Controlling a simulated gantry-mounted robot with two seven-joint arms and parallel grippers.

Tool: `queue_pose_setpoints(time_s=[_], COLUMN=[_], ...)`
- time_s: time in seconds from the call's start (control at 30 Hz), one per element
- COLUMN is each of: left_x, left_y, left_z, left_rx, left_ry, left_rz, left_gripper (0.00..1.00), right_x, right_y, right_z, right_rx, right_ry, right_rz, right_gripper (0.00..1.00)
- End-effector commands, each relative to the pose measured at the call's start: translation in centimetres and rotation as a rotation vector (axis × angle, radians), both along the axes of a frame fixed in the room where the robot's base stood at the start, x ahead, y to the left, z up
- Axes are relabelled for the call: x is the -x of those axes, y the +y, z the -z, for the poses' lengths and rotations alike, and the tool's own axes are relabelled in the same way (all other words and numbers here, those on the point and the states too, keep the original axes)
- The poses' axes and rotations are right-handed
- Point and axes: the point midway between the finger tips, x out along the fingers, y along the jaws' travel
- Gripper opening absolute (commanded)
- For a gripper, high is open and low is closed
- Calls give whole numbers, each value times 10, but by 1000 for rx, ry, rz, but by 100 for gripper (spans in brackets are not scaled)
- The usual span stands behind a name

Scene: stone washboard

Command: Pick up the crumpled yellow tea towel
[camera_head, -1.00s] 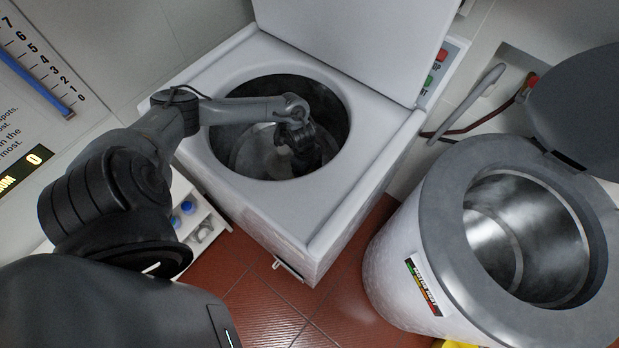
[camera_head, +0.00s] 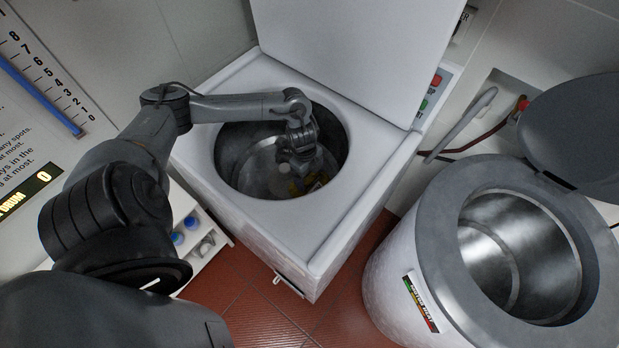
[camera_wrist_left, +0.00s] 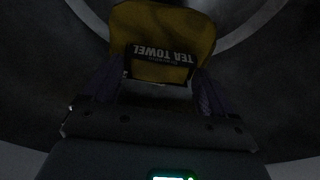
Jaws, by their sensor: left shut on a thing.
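The yellow tea towel (camera_wrist_left: 165,30) is in the left wrist view, between the fingers of my left gripper (camera_wrist_left: 155,90). It bears a dark label reading "TEA TOWEL". In the head view my left arm reaches into the round drum opening of the white washer (camera_head: 350,190), and a small yellow patch of the towel (camera_head: 296,188) shows at my left gripper (camera_head: 302,180). My left gripper is shut on the towel, inside the drum (camera_head: 240,160). The arm hides part of the towel in the head view. My right gripper is not in view.
The washer's raised lid (camera_head: 360,50) stands behind the opening. A round metal-lined tub (camera_head: 510,260) with its grey lid (camera_head: 580,130) open stands at the right. A small white shelf (camera_head: 205,245) with bottles is at the lower left. Red floor tiles show between.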

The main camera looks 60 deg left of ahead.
Motion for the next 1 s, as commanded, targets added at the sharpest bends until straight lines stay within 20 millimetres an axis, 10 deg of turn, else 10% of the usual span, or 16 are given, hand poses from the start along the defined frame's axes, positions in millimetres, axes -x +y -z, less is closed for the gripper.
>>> queue_pose_setpoints(time_s=[1.0], left_x=[-1], left_y=[0], left_z=[-92], left_rx=[1], left_ry=[-1], left_rz=[0], left_gripper=[27], right_x=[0], right_y=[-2], right_z=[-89], right_rx=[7], right_ry=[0], right_rz=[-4], right_gripper=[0])
